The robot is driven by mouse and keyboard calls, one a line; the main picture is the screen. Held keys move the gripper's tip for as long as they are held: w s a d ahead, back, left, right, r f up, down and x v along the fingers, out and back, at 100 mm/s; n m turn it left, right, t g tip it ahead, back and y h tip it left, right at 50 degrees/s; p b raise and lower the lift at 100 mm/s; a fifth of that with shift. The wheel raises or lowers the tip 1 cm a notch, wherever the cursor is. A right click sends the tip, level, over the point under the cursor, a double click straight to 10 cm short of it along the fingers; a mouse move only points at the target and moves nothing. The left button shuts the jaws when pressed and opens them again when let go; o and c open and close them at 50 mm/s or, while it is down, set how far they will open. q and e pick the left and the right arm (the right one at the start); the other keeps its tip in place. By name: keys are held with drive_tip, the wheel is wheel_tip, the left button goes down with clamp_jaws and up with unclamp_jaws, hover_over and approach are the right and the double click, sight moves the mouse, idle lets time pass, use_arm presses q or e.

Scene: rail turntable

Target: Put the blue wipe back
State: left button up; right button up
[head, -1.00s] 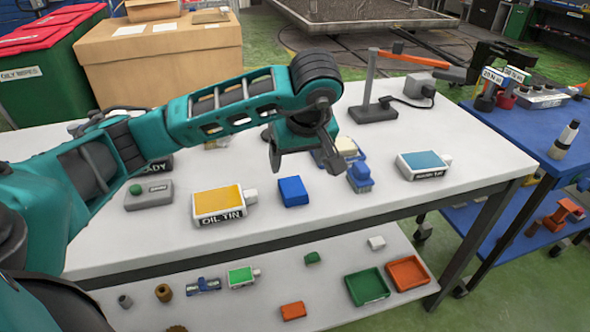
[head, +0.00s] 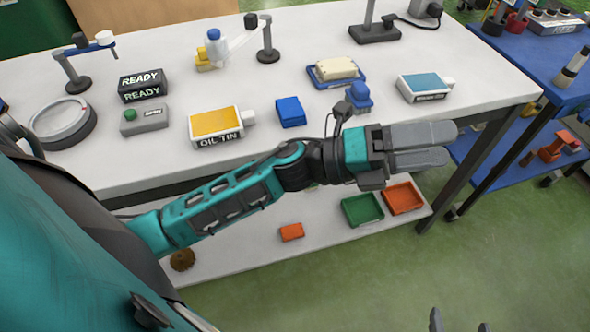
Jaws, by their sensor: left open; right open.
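The blue wipe (head: 290,112), a small folded blue block, lies on the white tabletop between the yellow-labelled oil tin (head: 216,124) and a blue-capped item (head: 358,96). My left gripper (head: 450,144) is open and empty. It appears in front of the table's front edge, to the right of the wipe and apart from it, its fingers pointing right. My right gripper (head: 460,322) shows only as two spread fingertips at the bottom edge, over the green floor; it is open with nothing between them.
A blue tray with a cream block (head: 336,70) and a blue-labelled tin (head: 424,87) stand on the table (head: 110,180). A ready sign (head: 142,85) and a grey button box (head: 144,120) are at left. The lower shelf holds green (head: 362,209) and orange (head: 404,198) trays.

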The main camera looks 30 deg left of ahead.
use_arm(q)
drive_tip(key=a+f+n+t+y, duration=0.3)
drive_tip(key=a+f+n+y, duration=0.4)
drive_tip(key=n, duration=0.5)
drive_tip(key=a+f+n+t+y, duration=0.35)
drive_tip(key=f+n+y, duration=0.45)
drive_tip(key=f+n, duration=0.3)
drive_tip(key=s+a+f+n+g+y, duration=0.2)
drive_tip(key=s+a+f+n+g, duration=0.2)
drive_tip(key=s+f+n, duration=0.4)
wheel_tip(320, 180, down, 2)
drive_tip(key=shift+s+a+f+n+g+y, duration=0.15)
drive_tip(key=shift+s+a+n+g+y, duration=0.15)
drive_tip(key=shift+s+n+g+y, duration=0.25)
drive_tip(key=shift+w, duration=0.2)
